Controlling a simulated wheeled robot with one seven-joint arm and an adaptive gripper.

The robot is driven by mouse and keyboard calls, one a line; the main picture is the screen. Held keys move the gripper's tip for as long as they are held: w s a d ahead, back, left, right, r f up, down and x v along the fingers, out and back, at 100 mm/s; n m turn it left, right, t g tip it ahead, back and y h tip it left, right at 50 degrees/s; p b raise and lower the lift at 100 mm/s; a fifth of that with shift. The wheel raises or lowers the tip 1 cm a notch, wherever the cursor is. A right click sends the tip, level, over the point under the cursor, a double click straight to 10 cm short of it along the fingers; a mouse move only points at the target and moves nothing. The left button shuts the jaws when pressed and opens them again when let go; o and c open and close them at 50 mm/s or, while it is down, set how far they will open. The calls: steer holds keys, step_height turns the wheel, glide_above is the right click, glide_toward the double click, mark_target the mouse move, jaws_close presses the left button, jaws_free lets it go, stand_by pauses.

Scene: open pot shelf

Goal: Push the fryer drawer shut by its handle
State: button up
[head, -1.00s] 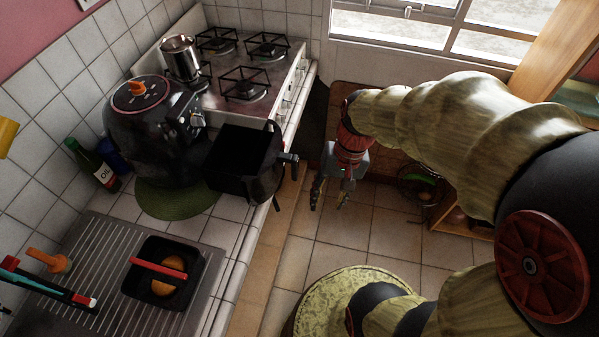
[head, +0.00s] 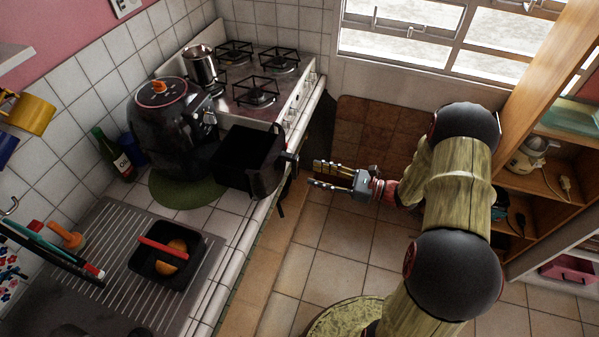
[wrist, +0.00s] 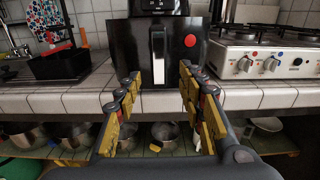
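The black air fryer (head: 172,130) stands on a green mat on the tiled counter. Its drawer (head: 236,178) is pulled out toward the counter's front edge, open at the top. The drawer's handle (head: 291,163) sticks out from its front. In the wrist view the upright silver-and-black handle (wrist: 158,55) is ahead, framed between my fingers, with a red dot on the drawer front (wrist: 128,45). My gripper (head: 316,174) is open and empty, apart from the handle, pointing at it from over the floor; its spread fingers also show in the wrist view (wrist: 160,80).
A stove (head: 275,108) with a metal pot (head: 201,66) stands beyond the fryer. An oil bottle (head: 113,154) is behind the mat. A black tub (head: 150,262) lies on the drainer. Pots (wrist: 75,134) sit on a shelf below the counter edge (wrist: 70,102).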

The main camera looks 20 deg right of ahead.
mark_target(298, 169)
steer(key=x, duration=0.8)
steer(key=shift+r+b, duration=0.25)
steer(key=shift+b, duration=0.1)
steer(key=shift+c, duration=1.3)
steer(key=c, duration=0.7)
jaws_close()
